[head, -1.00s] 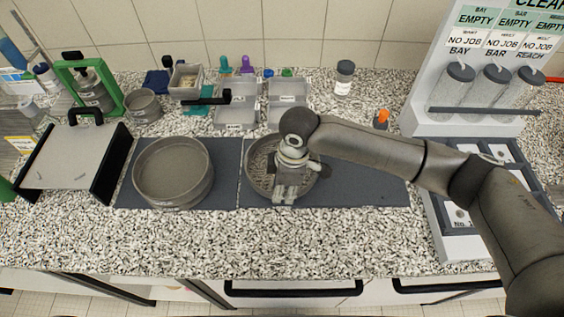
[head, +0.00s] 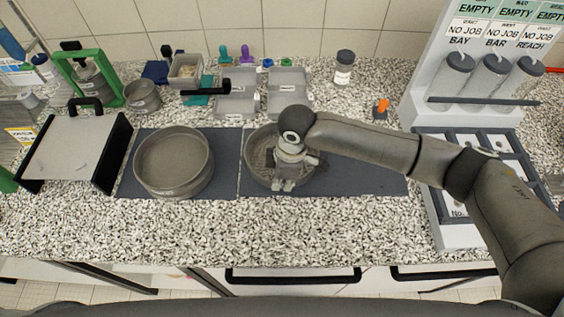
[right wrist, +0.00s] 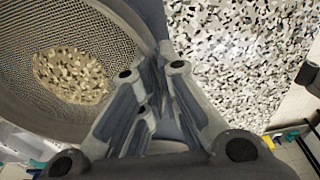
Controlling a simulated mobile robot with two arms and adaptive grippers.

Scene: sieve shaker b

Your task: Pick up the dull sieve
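Two large round grey sieves are on the bench. One (head: 173,180) rests on the left dark mat, in the open. The other (head: 252,172) rests on the right mat, partly hidden by my right wrist; I cannot tell for sure which is the dull one. My right gripper (head: 283,184) points down at that right sieve's right side. The right wrist view shows its mesh (right wrist: 85,28), with a speckled patch, and its rim beside my right gripper (right wrist: 163,52). The fingertips are close together at the rim; whether they grip it is unclear. My left gripper is out of view.
A tray with black sides (head: 70,150) stands at the left, near a green frame (head: 85,78). Grey bins (head: 238,105) and a jar (head: 344,68) stand behind. A white rack (head: 420,105) with tubes is at the right. The front counter strip is clear.

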